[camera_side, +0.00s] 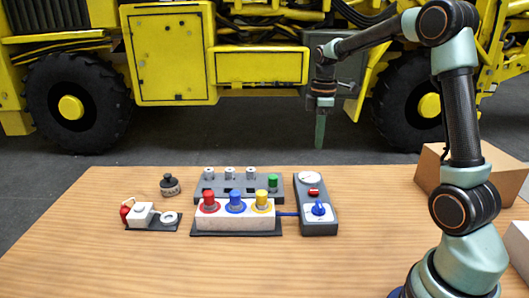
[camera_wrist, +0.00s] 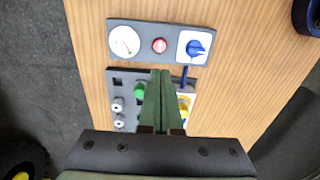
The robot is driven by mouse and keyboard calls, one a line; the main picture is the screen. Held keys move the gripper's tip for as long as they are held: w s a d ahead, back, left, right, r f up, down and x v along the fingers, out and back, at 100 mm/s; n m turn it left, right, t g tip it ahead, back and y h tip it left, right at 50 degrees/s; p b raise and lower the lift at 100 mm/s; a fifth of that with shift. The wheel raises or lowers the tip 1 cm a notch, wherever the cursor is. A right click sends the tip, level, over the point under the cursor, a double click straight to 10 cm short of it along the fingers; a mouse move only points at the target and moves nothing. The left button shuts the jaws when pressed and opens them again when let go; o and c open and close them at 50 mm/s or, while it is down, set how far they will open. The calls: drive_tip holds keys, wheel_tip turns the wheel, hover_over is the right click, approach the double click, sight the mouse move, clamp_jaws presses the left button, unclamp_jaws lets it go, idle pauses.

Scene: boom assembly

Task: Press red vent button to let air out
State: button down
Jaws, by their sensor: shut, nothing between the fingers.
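The red vent button (camera_side: 313,192) sits on a grey control panel (camera_side: 331,227) at the right of the work, between a round white gauge (camera_side: 310,176) and a blue knob (camera_side: 319,208). In the wrist view the red button (camera_wrist: 159,45) lies between the gauge (camera_wrist: 124,41) and the blue knob (camera_wrist: 196,47). My gripper (camera_side: 320,143) is shut and empty, pointing down high above the table's far edge, apart from the panel. In the wrist view the green fingertips (camera_wrist: 160,73) are together, below the red button in the picture.
A grey rack (camera_side: 238,187) holds several fittings, one green. In front, a white block (camera_side: 235,220) carries red, blue and yellow caps. A blue tube (camera_side: 287,214) joins it to the panel. A dark weight (camera_side: 170,186) stands left. Boxes (camera_side: 470,180) are at right.

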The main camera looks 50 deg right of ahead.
sight(314, 190)
drive_tip(key=shift+f, duration=0.15)
wheel_tip(314, 190, down, 14)
drive_tip(key=shift+r, duration=0.1)
idle(0.4)
drive_tip(key=shift+s+f, duration=0.1)
drive_tip(key=shift+f, duration=1)
wheel_tip(314, 190, up, 15)
drive_tip(key=shift+w+r, duration=0.2)
drive_tip(key=shift+w, duration=0.15)
idle(0.4)
